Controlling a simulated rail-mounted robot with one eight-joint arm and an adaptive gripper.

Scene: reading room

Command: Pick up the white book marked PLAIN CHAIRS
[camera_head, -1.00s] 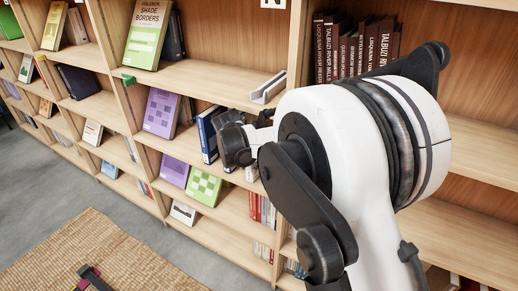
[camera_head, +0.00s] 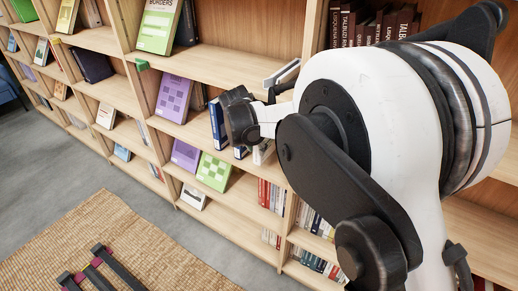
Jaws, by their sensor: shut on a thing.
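My gripper (camera_head: 240,118) is in front of the middle shelf of the bookcase, just right of a blue book (camera_head: 217,123). Its fingers are mostly hidden behind its dark body and my arm. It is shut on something. A small pale patch (camera_head: 262,152) shows just below it, likely part of a white book, but no title is legible there. I cannot see where the book is gripped, or whether it is clear of the shelf.
A purple book (camera_head: 173,97) stands left of the blue one. Dark red books (camera_head: 370,25) stand on the upper right shelf, behind my arm. A green book (camera_head: 213,171) leans on the shelf below. A dark-framed object (camera_head: 100,268) lies on the woven rug (camera_head: 60,245).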

